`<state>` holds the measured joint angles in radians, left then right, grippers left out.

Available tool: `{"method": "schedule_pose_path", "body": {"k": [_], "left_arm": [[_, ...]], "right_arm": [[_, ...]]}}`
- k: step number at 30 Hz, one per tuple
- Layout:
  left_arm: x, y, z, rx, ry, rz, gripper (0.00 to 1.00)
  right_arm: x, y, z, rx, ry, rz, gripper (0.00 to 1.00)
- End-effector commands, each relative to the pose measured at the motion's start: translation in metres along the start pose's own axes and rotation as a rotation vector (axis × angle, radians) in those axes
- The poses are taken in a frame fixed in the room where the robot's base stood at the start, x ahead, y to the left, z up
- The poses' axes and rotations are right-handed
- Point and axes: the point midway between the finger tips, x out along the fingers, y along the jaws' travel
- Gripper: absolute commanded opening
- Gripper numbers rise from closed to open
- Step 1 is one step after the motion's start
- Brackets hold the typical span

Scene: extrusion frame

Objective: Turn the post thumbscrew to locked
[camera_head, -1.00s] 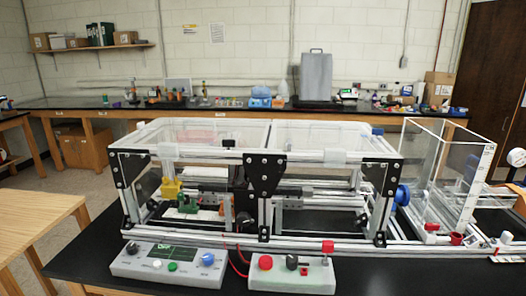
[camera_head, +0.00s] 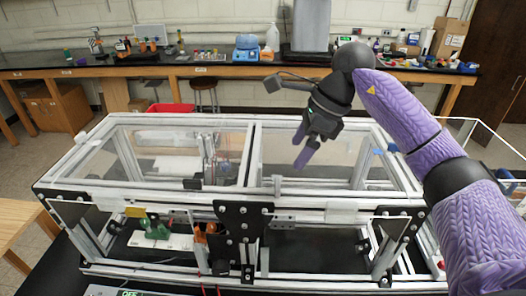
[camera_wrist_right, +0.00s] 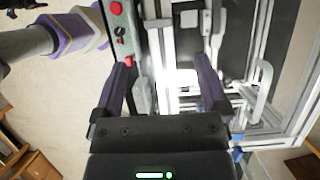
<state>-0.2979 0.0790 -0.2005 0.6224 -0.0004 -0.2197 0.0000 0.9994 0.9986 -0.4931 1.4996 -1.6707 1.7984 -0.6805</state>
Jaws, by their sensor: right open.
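I cannot make out the post thumbscrew for certain in either view. The extrusion frame (camera_head: 225,203), with silver bars, black corner plates and clear panels, stands on the black bench. My right gripper (camera_head: 303,146) is above the frame's right half, fingers pointing down, open and empty. In the right wrist view the two purple fingers (camera_wrist_right: 163,66) are spread apart, with the frame's bars (camera_wrist_right: 168,40) beyond and between them. A green block (camera_head: 155,227) and small orange parts (camera_head: 201,240) sit inside the frame at the left and middle. My left gripper is not in view.
A control box (camera_wrist_right: 130,30) with red buttons lies beside the frame in the right wrist view. A clear-walled box (camera_head: 478,135) is partly hidden behind my right arm. A wooden table (camera_head: 25,228) is at the left. The frame's top bars lie below my right gripper.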

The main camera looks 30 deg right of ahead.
Motion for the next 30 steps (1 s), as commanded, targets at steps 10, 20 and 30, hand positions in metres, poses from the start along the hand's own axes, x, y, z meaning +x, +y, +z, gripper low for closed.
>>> {"method": "schedule_pose_path", "body": {"k": [10,20,30], "left_arm": [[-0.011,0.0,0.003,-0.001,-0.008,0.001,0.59],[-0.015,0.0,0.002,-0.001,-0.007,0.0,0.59],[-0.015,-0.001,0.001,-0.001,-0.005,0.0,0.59]], "right_arm": [[0.062,0.001,-0.001,-0.004,0.012,0.001,0.94],[0.098,-0.001,-0.002,-0.003,0.009,-0.004,0.94],[0.097,-0.001,-0.002,-0.003,0.009,-0.004,0.56]]}}
